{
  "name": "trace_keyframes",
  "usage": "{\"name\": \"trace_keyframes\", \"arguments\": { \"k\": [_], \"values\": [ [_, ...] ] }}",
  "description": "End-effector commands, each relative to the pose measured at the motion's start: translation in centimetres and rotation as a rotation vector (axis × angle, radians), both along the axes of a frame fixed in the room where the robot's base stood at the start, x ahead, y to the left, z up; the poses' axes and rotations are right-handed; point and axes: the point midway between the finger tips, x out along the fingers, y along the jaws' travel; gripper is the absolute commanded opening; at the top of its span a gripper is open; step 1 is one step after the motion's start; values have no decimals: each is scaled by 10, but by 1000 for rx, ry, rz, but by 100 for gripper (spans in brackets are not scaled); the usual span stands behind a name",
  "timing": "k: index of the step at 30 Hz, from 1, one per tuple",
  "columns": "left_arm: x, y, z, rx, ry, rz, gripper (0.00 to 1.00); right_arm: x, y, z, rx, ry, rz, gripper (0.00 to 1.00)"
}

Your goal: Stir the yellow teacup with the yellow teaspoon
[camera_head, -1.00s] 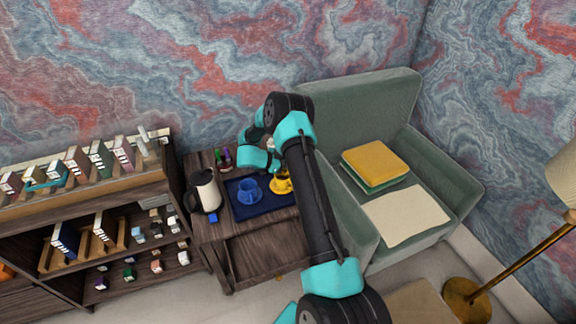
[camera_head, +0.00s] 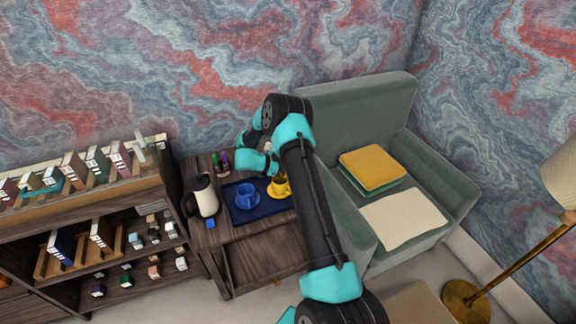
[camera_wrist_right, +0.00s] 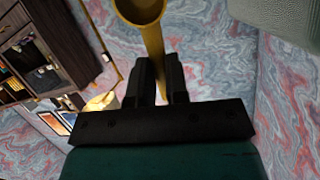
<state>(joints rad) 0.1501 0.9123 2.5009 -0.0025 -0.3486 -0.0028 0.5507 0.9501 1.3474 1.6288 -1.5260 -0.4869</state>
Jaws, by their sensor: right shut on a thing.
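The yellow teacup (camera_head: 281,188) stands on its yellow saucer at the right part of a dark blue tray (camera_head: 262,209) in the head view. My right gripper (camera_wrist_right: 158,85) is shut on the yellow teaspoon (camera_wrist_right: 151,40) in the right wrist view. The spoon's bowl shows at the top edge of that view, beyond the fingers. In the head view my right arm reaches over the side table, with its wrist just behind and left of the yellow teacup. The fingers and spoon are mostly hidden there, so I cannot tell whether the spoon is inside the cup. My left gripper is out of view.
A blue teacup (camera_head: 246,191) stands left of the yellow one on the tray. A white kettle (camera_head: 204,196) stands left of the tray. A bookshelf (camera_head: 100,222) is at the left, and a green armchair (camera_head: 365,110) is close at the right.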

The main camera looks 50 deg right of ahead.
Motion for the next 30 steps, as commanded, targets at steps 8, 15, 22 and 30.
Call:
{"name": "trace_keyframes", "arguments": {
  "k": [8,15,22,30],
  "values": [
    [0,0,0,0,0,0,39,0,0,0,0,0,0,0],
    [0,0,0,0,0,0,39,0,0,10,-1,-2,0,0],
    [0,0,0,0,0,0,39,0,0,28,0,0,0,0],
    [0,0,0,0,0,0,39,0,0,48,-1,-1,0,0]
  ]
}}
